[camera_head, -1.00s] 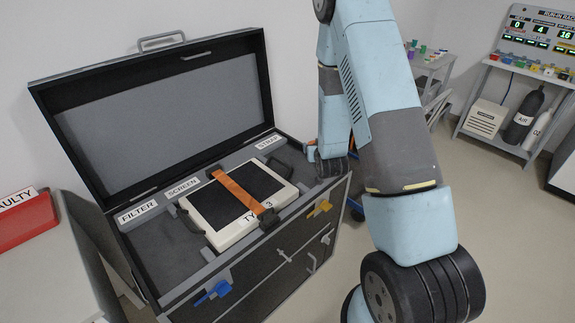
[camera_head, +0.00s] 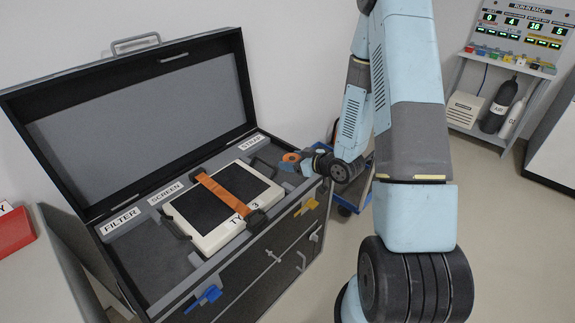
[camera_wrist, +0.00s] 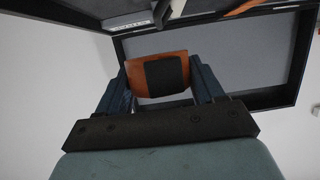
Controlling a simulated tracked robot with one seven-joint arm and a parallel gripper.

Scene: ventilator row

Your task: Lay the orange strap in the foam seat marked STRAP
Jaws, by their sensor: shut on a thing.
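My gripper (camera_head: 303,160) is at the right end of the open black case (camera_head: 275,238), beside the foam seat marked STRAP (camera_head: 253,142). It is shut on an orange strap (camera_head: 291,157), which looks folded or coiled.
A white screen unit (camera_head: 212,242) lies in the case with another orange strap (camera_head: 222,193) across it. The FILTER seat (camera_head: 147,250) looks empty. The raised lid (camera_head: 140,110) stands behind. A blue cart (camera_head: 347,209) is right of the case.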

